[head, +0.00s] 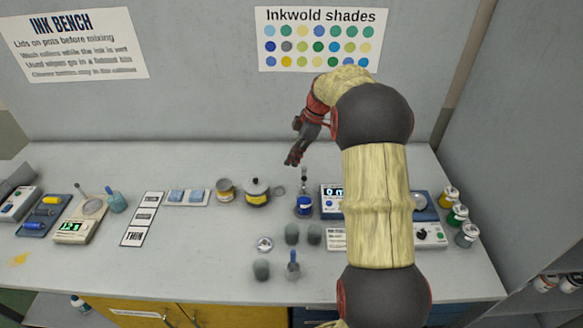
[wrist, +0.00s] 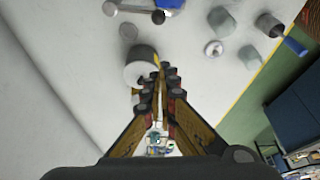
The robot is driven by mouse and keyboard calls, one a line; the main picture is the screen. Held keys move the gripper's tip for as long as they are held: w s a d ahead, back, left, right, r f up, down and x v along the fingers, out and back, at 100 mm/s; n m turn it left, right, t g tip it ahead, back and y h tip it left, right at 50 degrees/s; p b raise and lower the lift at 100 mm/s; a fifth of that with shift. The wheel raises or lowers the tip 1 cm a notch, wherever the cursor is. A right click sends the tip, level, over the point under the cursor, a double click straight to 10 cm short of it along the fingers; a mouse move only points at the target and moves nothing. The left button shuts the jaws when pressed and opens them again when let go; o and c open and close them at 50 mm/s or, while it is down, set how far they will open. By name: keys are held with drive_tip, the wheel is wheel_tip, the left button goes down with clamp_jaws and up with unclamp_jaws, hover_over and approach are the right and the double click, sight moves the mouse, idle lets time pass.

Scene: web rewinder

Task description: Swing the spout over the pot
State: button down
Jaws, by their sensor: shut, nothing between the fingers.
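A thin metal post or arm (head: 303,178), which looks like the spout, rises just behind the blue pot. In the wrist view this rod (wrist: 133,9) ends in a dark knob beside a blue edge (wrist: 172,4); whether it is over the pot I cannot tell. My gripper (head: 292,161) is shut and empty, above the bench behind and left of the post. In the wrist view its fingertips (wrist: 169,72) overlap the lidded pot's edge (wrist: 138,74), apparently above it.
A tin (head: 225,189) is left of the lidded pot. A display unit (head: 332,194) stands right, partly behind my arm. The back wall is close behind.

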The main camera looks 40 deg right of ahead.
drive_tip(key=shift+v, duration=2)
